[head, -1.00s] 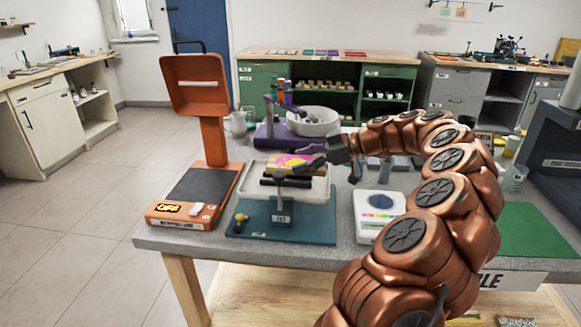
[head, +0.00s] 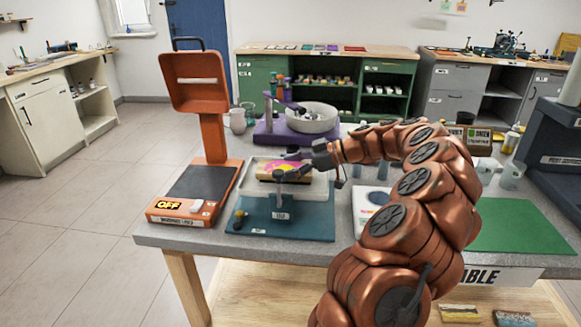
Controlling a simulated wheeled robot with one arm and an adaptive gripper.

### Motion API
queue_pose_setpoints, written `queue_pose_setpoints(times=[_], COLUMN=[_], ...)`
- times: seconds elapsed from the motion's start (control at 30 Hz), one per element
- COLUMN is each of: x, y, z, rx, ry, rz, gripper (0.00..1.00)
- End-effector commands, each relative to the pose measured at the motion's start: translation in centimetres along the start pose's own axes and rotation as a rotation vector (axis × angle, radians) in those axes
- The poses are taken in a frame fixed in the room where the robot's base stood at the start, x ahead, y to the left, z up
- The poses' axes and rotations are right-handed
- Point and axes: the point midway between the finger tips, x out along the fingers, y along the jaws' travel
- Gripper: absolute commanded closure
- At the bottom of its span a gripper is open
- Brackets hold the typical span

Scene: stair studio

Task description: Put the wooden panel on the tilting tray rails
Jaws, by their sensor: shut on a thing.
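The wooden panel (head: 271,169), with a pink and yellow painted top, is at the white tilting tray (head: 318,187) on its teal base (head: 312,222). My gripper (head: 296,163) comes in from the right and is shut on the panel's right part. The panel looks roughly level over the middle of the tray. Dark rails show under or beside it, partly hidden by the panel and gripper. I cannot tell whether the panel touches the rails.
An orange lamp stand (head: 203,125) with a dark plate stands left of the tray. A purple device with a white bowl (head: 305,120) is behind it. A white scale (head: 364,207) sits to the right, partly behind my arm. A green mat (head: 520,226) lies further right.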

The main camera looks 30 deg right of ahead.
Motion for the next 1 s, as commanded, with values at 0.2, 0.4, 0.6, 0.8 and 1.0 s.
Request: queue_pose_setpoints(times=[0.2, 0.4, 0.6, 0.8, 1.0], x=[0.0, 0.0, 0.0, -1.4, -4.6], y=[0.0, 0.0, 0.0, 0.0, 0.1], z=[0.0, 0.0, 0.0, 0.0, 0.0], rx=[0.000, 0.000, 0.000, -0.002, -0.002], ry=[0.000, 0.000, 0.000, 0.000, 0.000], rz=[0.000, -0.001, -0.001, 0.000, 0.002], gripper=[0.06, 0.01, 0.01, 0.01, 0.01])
